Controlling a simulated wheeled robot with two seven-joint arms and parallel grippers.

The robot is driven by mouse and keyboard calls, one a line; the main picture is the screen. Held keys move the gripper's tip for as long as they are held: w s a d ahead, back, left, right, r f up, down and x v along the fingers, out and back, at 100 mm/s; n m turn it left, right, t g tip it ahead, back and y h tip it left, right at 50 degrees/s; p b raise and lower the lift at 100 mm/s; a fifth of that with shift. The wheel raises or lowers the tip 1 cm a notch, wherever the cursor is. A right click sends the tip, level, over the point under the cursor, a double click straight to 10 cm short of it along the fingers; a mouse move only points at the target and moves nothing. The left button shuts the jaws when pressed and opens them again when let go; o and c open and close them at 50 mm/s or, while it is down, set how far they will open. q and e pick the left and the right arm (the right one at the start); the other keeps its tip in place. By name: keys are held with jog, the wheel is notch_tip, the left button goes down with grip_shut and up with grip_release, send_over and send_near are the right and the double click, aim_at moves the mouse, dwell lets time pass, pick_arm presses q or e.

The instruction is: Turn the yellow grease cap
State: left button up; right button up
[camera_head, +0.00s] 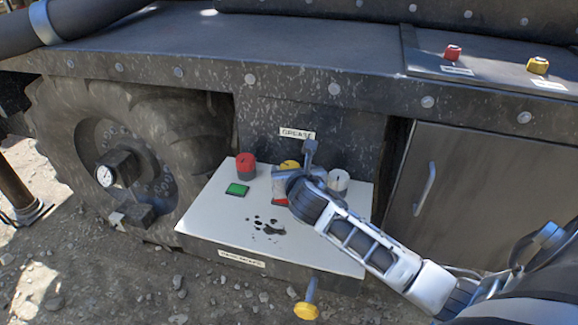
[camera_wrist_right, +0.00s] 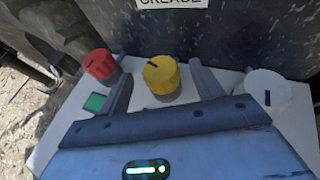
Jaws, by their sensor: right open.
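The yellow grease cap (camera_head: 288,164) stands on the white panel (camera_head: 215,222) below the GREASE label, partly hidden by my right gripper in the head view. In the right wrist view the ribbed yellow cap (camera_wrist_right: 161,74) shows a dark mark on top. My right gripper (camera_head: 298,167) is open over the panel. In the right wrist view its fingers (camera_wrist_right: 160,80) stand apart on either side of the cap, with gaps visible between cap and fingers. I cannot tell how far down the fingers reach. My left gripper is not in view.
A red cap (camera_head: 245,166) stands left of the yellow one, and a white cap (camera_head: 338,181) right. A green square (camera_head: 237,189) and dark spills lie on the panel. The GREASE label (camera_head: 297,134) is on the wall behind. A yellow knob (camera_head: 306,310) sticks out below the front edge.

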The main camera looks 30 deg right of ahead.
aim_at(290, 166)
jog(key=x, duration=0.5)
jog(key=shift+w+b, duration=0.15)
jog(key=shift+b, duration=0.2)
jog(key=c, duration=1)
